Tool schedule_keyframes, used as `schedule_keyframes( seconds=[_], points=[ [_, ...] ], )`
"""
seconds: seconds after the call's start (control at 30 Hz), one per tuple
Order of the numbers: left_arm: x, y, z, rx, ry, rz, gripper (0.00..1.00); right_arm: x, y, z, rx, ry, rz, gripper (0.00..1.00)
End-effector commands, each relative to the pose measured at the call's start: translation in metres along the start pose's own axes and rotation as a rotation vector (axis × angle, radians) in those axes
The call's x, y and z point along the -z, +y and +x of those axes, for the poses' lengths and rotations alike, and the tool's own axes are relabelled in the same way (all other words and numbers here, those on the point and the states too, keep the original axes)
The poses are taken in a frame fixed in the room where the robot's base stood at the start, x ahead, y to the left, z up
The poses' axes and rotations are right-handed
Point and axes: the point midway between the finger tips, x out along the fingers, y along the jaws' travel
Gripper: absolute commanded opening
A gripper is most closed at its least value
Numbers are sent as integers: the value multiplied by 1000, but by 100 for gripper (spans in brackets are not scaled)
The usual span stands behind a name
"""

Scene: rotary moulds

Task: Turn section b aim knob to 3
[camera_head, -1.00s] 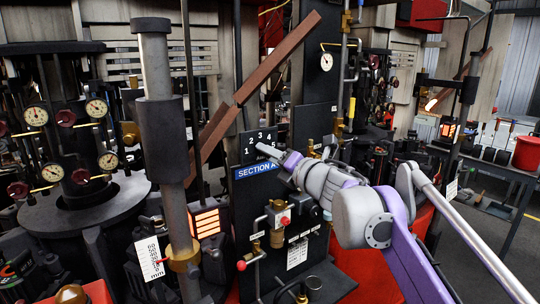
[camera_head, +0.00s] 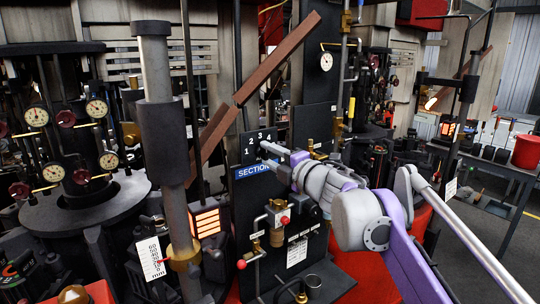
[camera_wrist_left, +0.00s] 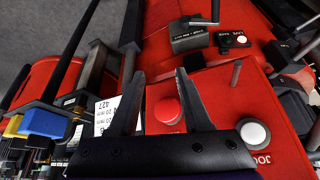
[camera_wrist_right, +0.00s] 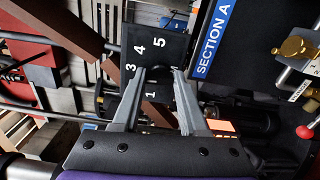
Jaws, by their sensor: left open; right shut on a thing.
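The numbered dial plate (camera_head: 250,145) stands above a blue "SECTION A" label, partly covered by my gripper in the head view. In the right wrist view the black plate (camera_wrist_right: 163,44) shows the numbers 1, 3, 4 and 5, with the blue label (camera_wrist_right: 213,42) beside it. My right gripper (camera_wrist_right: 158,72) is shut on a small dark knob (camera_wrist_right: 160,84) in front of the plate. Its pointer direction is hidden. No "SECTION B" label is readable. My left gripper (camera_wrist_left: 181,75) is open and empty, seen only in its wrist view.
A red button (camera_wrist_left: 167,110) and a white button (camera_wrist_left: 253,133) on a red surface lie near my left fingers. Brass valves (camera_head: 277,220) sit below the label. A thick grey post (camera_head: 165,130) and a rusty beam (camera_head: 275,60) stand close by.

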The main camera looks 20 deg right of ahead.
Motion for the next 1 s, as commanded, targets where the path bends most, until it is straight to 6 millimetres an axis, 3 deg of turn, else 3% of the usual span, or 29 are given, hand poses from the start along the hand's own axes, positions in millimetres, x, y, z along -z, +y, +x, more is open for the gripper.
schedule_keyframes(
  seconds=[0.73,0.77,0.9,1.0],
  points=[
    [0,0,0,0,0,0,48,0,0,0,0,0,95,0],
    [0,0,0,0,0,0,48,0,0,0,0,0,95,48],
    [0,0,0,0,0,0,48,0,0,0,0,0,95,72],
    [0,0,0,0,0,0,48,0,0,0,0,0,94,72]
  ],
)
